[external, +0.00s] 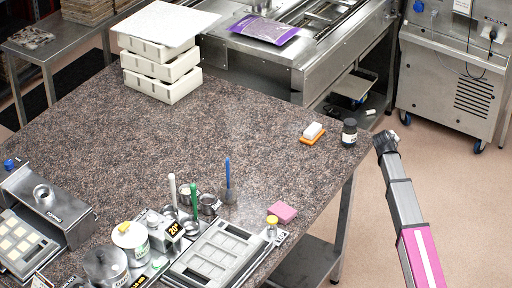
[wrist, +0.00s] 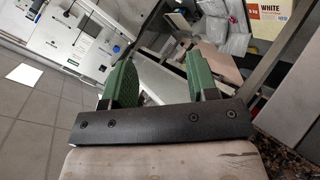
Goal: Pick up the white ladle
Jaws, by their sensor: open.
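A white-handled utensil (external: 173,190), which looks like the white ladle, stands upright among small metal cups near the front edge of the dark speckled worktop (external: 200,130). Its lower end is partly hidden by the clutter around it. A green-handled one (external: 194,201) and a blue-handled one (external: 228,176) stand to its right. My gripper (external: 392,137) is off the worktop's right edge, far from the white ladle. In the wrist view my gripper (wrist: 160,76) shows two green fingers wide apart with nothing between them. The ladle is not in the wrist view.
A grey mould tray (external: 206,256), pink block (external: 283,211), white tub (external: 131,243) and grey pot (external: 106,266) crowd the front. A dark jar (external: 349,133) and orange-white brush (external: 313,132) lie near my gripper. White crates (external: 163,75) stand at the back. The worktop's middle is clear.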

